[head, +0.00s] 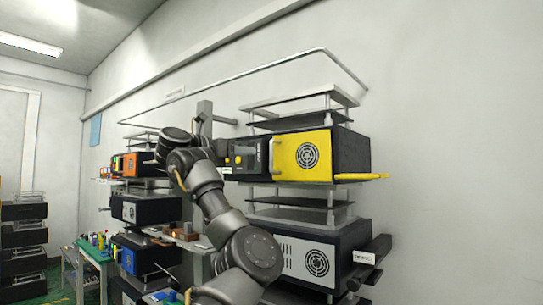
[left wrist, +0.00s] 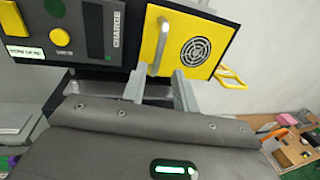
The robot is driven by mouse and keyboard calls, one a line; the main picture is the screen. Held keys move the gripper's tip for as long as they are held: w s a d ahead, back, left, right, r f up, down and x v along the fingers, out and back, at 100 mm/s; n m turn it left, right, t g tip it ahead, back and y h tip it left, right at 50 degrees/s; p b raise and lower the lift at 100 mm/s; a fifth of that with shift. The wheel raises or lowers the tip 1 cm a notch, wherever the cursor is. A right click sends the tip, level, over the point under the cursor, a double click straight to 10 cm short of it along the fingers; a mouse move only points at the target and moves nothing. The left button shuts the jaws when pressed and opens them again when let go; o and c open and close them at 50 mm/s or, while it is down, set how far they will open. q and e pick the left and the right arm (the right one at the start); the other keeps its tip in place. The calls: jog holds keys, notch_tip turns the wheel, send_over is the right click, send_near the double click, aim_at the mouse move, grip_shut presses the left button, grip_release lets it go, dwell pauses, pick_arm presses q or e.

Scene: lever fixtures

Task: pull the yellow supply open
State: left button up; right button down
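The yellow supply (head: 325,150) is a dark box with a yellow front panel and a round fan grille, on a rack against the wall. It also shows in the left wrist view (left wrist: 176,53). Its upright silver handle (head: 271,155) is on the panel's left side and also shows in the left wrist view (left wrist: 163,42). The panel looks closed. My left gripper (left wrist: 160,80) is open, its two fingers apart near the handle's lower end. I cannot tell whether they touch it. In the head view my left arm hides part of the area left of the supply. My right gripper is not in view.
A yellow bar (head: 360,177) sticks out at the supply's lower right. A grey-fronted unit (head: 305,258) sits below, with a dark arm-like bar (head: 368,262) beside it. More units with an orange one (head: 130,165) stand further left. The wall at right is bare.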

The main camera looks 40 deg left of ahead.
aim_at(272, 168)
pick_arm(q)
jog(key=w+p, duration=0.2)
jog(key=w, duration=0.1)
jog(key=w+d+p, duration=0.1)
jog(key=w+p, duration=0.1)
jog(key=w, duration=0.2)
jog(key=w+d+p, duration=0.1)
jog(key=w+p, duration=0.1)
jog(key=w, duration=0.1)
jog(key=shift+w, duration=0.35)
jog(key=shift+c, duration=0.4)
grip_shut()
